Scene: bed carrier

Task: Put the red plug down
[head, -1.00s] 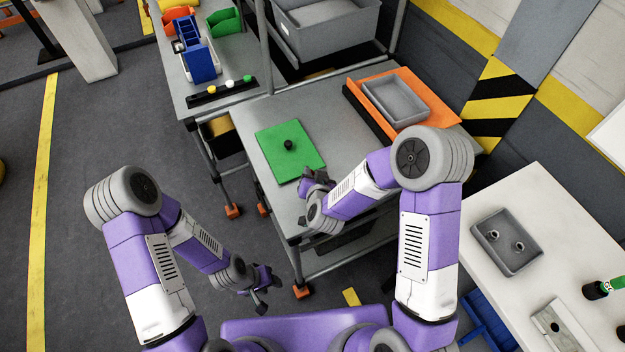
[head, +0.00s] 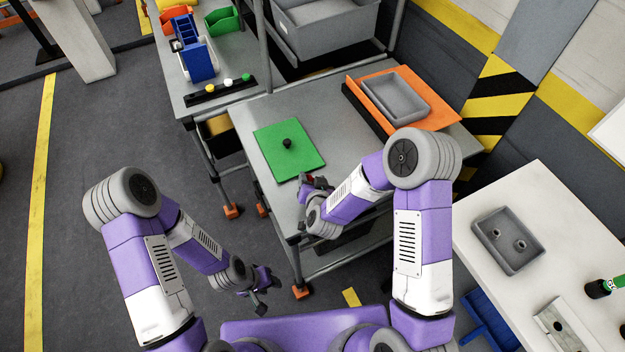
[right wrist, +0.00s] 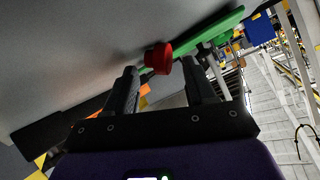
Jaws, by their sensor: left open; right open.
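The red plug (right wrist: 158,58) shows in the right wrist view against the grey table top, just beyond and between the fingertips of my right gripper (right wrist: 167,72). The fingers are spread, with a gap to the plug visible on the right side. In the head view, my right gripper (head: 314,185) is low at the table's near edge, with a small patch of red at its fingers. Whether the plug's underside touches the table is hard to tell. My left gripper (head: 262,285) is open and empty, away from the table, over the floor.
A green board (head: 288,164) with a dark knob lies on the grey table (head: 335,118), just beyond my right gripper. An orange tray (head: 362,84) holding a grey bin (head: 395,98) is at the back right. A white bench (head: 545,200) stands at the right.

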